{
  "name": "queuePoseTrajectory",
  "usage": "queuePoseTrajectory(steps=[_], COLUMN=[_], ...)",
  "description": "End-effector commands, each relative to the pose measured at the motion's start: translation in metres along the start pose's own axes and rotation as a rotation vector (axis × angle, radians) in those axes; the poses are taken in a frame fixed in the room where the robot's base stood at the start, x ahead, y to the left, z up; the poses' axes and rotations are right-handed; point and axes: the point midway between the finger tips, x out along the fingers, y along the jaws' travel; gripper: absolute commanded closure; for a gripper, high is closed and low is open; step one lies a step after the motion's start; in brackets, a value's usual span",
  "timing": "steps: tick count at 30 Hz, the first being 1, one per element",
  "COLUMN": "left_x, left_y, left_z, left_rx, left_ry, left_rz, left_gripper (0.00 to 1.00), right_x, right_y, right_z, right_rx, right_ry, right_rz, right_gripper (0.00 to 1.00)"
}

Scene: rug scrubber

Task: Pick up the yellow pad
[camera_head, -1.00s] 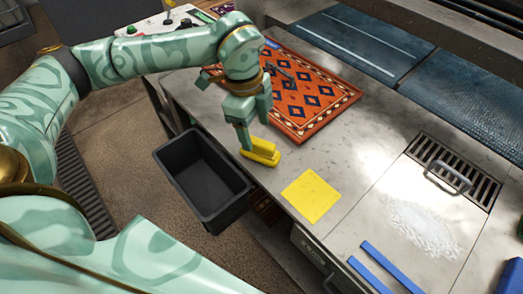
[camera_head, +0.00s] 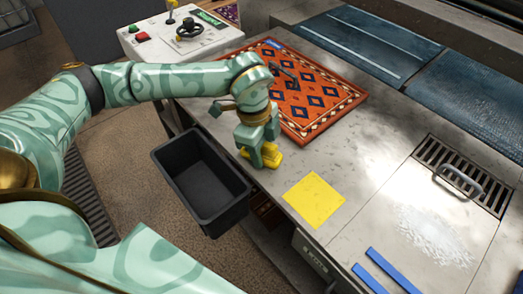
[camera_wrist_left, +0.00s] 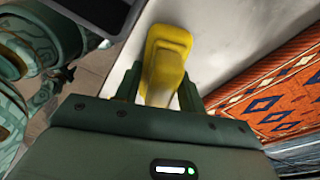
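The yellow pad (camera_head: 269,157) is a small block with a raised grip, resting on the grey worktop near its left edge. My left gripper (camera_head: 264,146) is down over it, fingers pointing at the worktop, and partly hides it in the head view. In the left wrist view the yellow pad (camera_wrist_left: 164,60) lies between the two fingers, one on each side of its grip. The fingers look apart, with no clear sign of a squeeze. My right gripper is not in view.
A flat yellow square (camera_head: 313,199) lies on the worktop nearby. A black bin (camera_head: 204,185) stands just left of the worktop edge. The patterned rug (camera_head: 305,95) is behind the pad. Blue strips (camera_head: 380,272) and a metal handle (camera_head: 458,180) are to the right.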

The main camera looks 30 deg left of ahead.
Motion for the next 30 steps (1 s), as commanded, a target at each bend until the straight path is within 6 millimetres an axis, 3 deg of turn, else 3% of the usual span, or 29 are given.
queuePoseTrajectory(steps=[3,11,16,19,27,30], left_x=[0.000,-0.002,-0.019,-0.038,-0.097,-0.105], left_y=[0.000,0.000,0.000,0.000,0.057,0.084], left_z=[0.000,0.000,-0.003,-0.006,-0.032,-0.041], left_rx=[0.000,0.000,0.001,0.002,0.006,0.008], left_ry=[0.000,0.000,0.001,0.001,0.002,0.002], left_rz=[0.000,0.000,-0.004,-0.006,-0.003,-0.002], left_gripper=[0.89,0.89,0.89,0.89,0.89,0.89], right_x=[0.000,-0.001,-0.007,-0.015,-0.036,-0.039], right_y=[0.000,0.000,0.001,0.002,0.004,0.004], right_z=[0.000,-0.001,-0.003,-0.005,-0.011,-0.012], right_rx=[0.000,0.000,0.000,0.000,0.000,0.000], right_ry=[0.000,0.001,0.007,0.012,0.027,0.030], right_rz=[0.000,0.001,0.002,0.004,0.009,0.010], right_gripper=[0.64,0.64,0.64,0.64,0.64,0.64])
